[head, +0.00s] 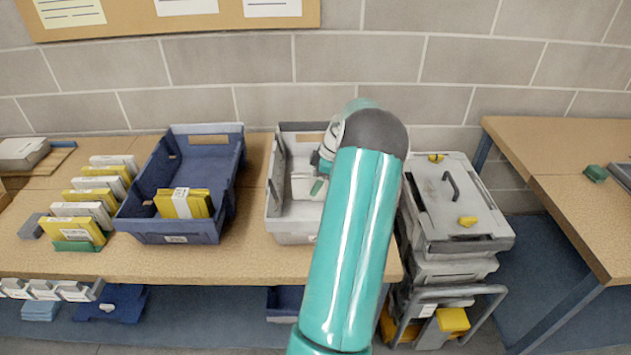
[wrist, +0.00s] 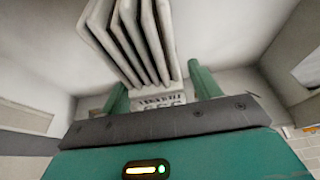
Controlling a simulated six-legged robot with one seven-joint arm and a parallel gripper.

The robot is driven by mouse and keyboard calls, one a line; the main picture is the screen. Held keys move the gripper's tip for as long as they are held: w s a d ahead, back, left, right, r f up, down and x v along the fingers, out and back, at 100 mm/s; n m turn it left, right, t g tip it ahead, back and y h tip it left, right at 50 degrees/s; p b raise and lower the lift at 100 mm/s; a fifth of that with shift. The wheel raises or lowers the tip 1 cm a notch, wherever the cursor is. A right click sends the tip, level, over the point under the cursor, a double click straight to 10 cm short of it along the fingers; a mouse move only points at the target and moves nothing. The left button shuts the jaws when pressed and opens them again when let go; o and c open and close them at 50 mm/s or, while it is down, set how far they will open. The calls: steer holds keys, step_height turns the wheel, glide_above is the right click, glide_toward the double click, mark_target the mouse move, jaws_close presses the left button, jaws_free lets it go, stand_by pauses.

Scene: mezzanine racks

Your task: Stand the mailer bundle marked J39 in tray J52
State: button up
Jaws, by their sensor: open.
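A white mailer bundle (wrist: 140,40) of several upright, slightly tilted layers stands inside a pale grey tray. A label with dark print at its foot is partly hidden and I cannot read it surely as J39. My gripper (wrist: 157,86) is open, its two green fingers on either side of the bundle's lower end; contact cannot be told. In the head view the pale grey tray (head: 276,205) is partly hidden behind my arm, with the white bundle (head: 304,187) inside. The blue tray (head: 228,180) to its left holds a yellow bundle (head: 193,204). Tray labels are too small to read.
A row of yellow and white bundles (head: 72,231) stands on the wooden bench (head: 60,263) at left. A grey lidded case (head: 455,205) stands on stacked crates to the right. Another wooden table (head: 560,190) is beyond. A block wall is behind.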

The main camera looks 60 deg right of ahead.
steer(key=v, duration=1.2)
steer(key=w+a+r+g+h, duration=0.1)
steer(key=w+a+r, duration=0.2)
steer(key=w+a, duration=0.35)
steer(key=w+a+r+m, duration=0.1)
steer(key=w+a+r, duration=0.3)
steer(key=a, duration=0.5)
steer(key=w+a+r+g+h, duration=0.1)
steer(key=w+a+r, duration=0.2)
steer(key=w+a, duration=0.35)
steer(key=s+a+r+m+t+h, duration=0.1)
steer(key=s+a+r, duration=0.1)
steer(key=a, duration=1.1)
steer(key=s+a+r+m, duration=0.1)
steer(key=s+a+r, duration=0.15)
steer(key=a, duration=1.05)
steer(key=s+a+f+m+t+y, duration=0.1)
steer(key=s+a+f+m+t, duration=0.1)
steer(key=s+a, duration=0.7)
steer(key=a, duration=0.2)
steer(key=shift+a+f+t, duration=0.3)
steer(key=shift+a+f, duration=0.05)
steer(key=shift+a, duration=0.05)
